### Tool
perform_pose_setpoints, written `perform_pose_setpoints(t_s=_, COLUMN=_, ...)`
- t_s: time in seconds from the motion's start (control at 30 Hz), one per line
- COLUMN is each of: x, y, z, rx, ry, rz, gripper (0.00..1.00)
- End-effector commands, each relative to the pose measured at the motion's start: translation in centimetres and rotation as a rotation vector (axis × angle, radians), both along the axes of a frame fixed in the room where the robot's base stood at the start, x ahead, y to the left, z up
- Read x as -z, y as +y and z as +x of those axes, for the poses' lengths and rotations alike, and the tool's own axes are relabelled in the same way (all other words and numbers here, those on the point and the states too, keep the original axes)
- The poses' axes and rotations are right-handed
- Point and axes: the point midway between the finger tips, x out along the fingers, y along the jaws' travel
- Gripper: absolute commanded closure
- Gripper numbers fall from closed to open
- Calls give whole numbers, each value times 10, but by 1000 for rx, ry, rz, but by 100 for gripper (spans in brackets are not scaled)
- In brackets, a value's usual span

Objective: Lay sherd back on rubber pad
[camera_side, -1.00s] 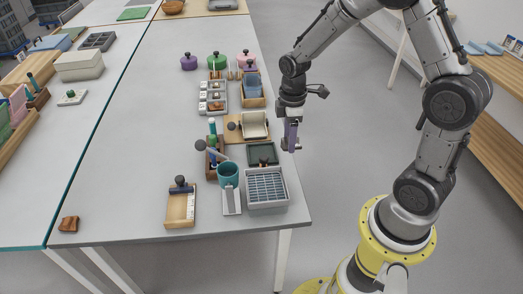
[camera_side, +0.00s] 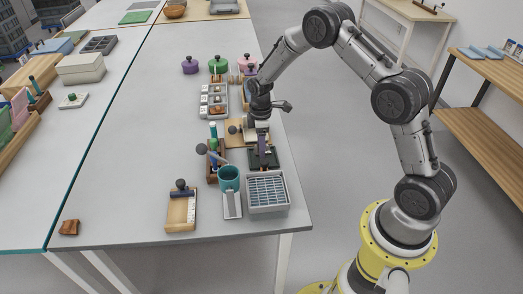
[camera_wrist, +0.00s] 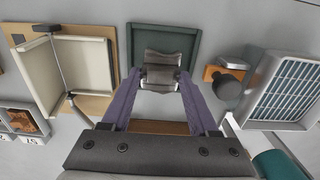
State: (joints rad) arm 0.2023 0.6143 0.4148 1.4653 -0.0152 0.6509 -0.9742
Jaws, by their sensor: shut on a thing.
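The sherd (camera_wrist: 160,72) is a dark grey, curved piece. In the wrist view it sits between the purple fingertips of my gripper (camera_wrist: 160,80), which is shut on it. The rubber pad (camera_wrist: 190,32) is a dark green square with a raised rim. The sherd overlaps its near part in the wrist view. In the side view my gripper (camera_side: 263,163) points down over the pad (camera_side: 275,162) and hides part of it. I cannot tell whether the sherd touches the pad.
A cream open box-like stand (camera_wrist: 75,70) on a wooden board is left of the pad in the wrist view. A grey tray with a blue grille (camera_wrist: 292,88) and a dark-knobbed tool (camera_wrist: 228,86) are at right. A teal cup (camera_side: 229,178) stands nearby.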

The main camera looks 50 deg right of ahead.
Motion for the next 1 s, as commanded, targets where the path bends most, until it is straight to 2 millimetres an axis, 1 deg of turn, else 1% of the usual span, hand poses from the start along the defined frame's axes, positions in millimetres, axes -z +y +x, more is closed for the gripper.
perform_pose_setpoints(t_s=0.03, x=9, y=0, z=-2, rx=0, ry=7, rz=1, gripper=100)
perform_pose_setpoints(t_s=0.1, x=19, y=0, z=-2, rx=0, ry=6, rz=1, gripper=100)
perform_pose_setpoints(t_s=0.17, x=24, y=0, z=-2, rx=0, ry=5, rz=1, gripper=100)
perform_pose_setpoints(t_s=0.53, x=28, y=0, z=-2, rx=0, ry=4, rz=1, gripper=100)
perform_pose_setpoints(t_s=0.57, x=28, y=0, z=-2, rx=0, ry=3, rz=0, gripper=38)
perform_pose_setpoints(t_s=0.6, x=28, y=0, z=-1, rx=0, ry=3, rz=0, gripper=31)
perform_pose_setpoints(t_s=0.63, x=28, y=0, z=-1, rx=0, ry=3, rz=0, gripper=27)
perform_pose_setpoints(t_s=0.9, x=27, y=0, z=-2, rx=0, ry=3, rz=0, gripper=27)
perform_pose_setpoints(t_s=1.0, x=23, y=0, z=-1, rx=0, ry=2, rz=1, gripper=27)
